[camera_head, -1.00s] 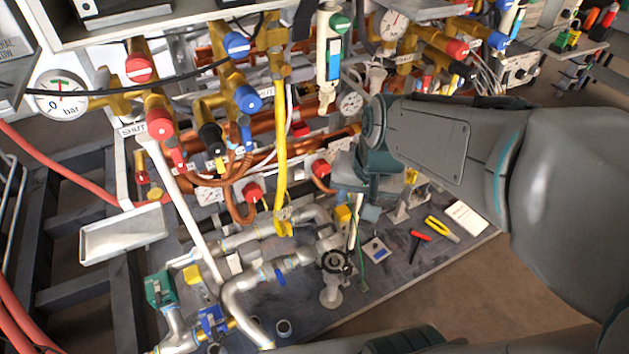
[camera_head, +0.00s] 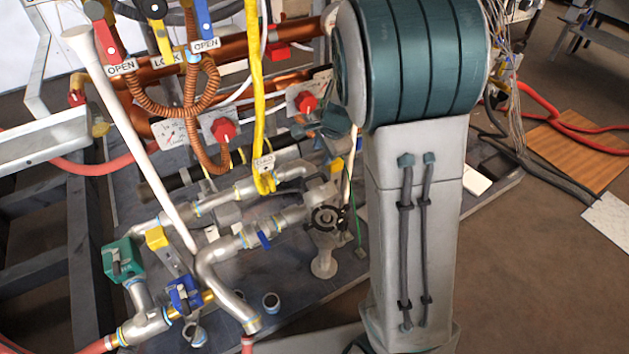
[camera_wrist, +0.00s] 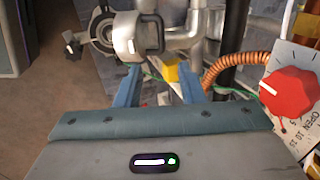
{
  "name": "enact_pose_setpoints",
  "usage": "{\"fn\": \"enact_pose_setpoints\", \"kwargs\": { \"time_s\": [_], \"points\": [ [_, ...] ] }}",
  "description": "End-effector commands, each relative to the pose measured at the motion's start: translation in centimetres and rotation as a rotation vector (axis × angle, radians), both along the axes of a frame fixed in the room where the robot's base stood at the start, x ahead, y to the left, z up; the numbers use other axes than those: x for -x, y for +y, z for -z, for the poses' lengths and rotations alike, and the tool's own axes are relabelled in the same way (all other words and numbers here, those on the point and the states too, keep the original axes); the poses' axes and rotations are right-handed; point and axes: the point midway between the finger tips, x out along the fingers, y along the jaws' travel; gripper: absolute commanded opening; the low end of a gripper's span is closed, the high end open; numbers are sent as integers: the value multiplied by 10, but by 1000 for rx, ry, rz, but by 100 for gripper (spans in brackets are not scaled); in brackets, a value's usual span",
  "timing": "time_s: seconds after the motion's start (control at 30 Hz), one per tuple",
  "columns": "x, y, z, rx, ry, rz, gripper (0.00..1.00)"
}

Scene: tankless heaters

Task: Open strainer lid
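In the wrist view, my gripper (camera_wrist: 160,72) is open, with its two blue fingers apart and nothing clearly held between them. Just beyond the fingertips is a silver pipe fitting (camera_wrist: 138,34) with a dark squarish rim. It may be the strainer, but I cannot tell for sure which part is the lid. A black handwheel (camera_wrist: 101,30) is left of it. In the head view, the handwheel (camera_head: 327,218) sits on the silver pipework, left of my arm. My arm hides most of my gripper there.
A red knob (camera_wrist: 290,92) on a white plate and an orange corrugated hose (camera_wrist: 238,68) are close on the right in the wrist view. In the head view, a yellow hose (camera_head: 256,90) and a long white pipe (camera_head: 130,130) rise above the pipework.

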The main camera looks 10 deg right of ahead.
Motion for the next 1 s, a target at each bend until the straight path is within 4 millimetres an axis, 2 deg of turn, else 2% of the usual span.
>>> {"fn": "enact_pose_setpoints", "kwargs": {
  "time_s": [0.27,0.7,0.8,1.0],
  "points": [
    [-10,-4,29,0,1,30,35],
    [-41,5,113,-1,0,30,35],
    [-46,7,124,0,0,27,35],
    [-51,9,135,-1,0,28,35]
  ]
}}
